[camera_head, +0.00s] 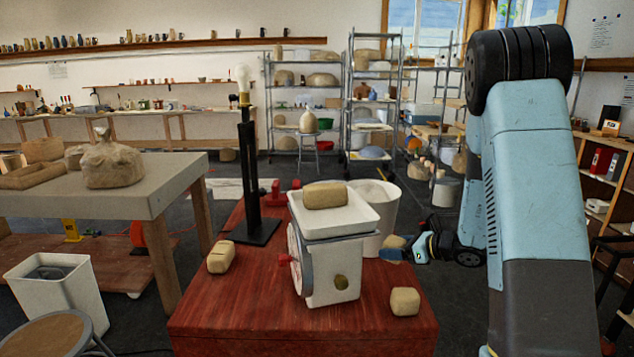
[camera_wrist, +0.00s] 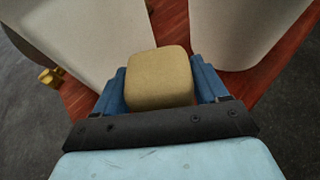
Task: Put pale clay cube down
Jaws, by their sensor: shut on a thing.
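My gripper (camera_wrist: 160,85) is shut on a pale clay cube (camera_wrist: 160,76), with one blue finger on each side of it. In the head view the gripper (camera_head: 393,252) reaches in from the right at the red table's (camera_head: 240,315) right edge, and the cube (camera_head: 393,242) shows partly behind its fingers. I cannot tell whether the cube touches the table top. The cube is to the right of the white scale (camera_head: 333,275) and near the white bucket (camera_head: 375,212).
A clay block (camera_head: 325,194) lies on the scale's tray. Other clay blocks lie at the table's left (camera_head: 221,258) and front right (camera_head: 405,301). A black lamp stand (camera_head: 247,180) with a bulb stands behind. The table's front left is clear.

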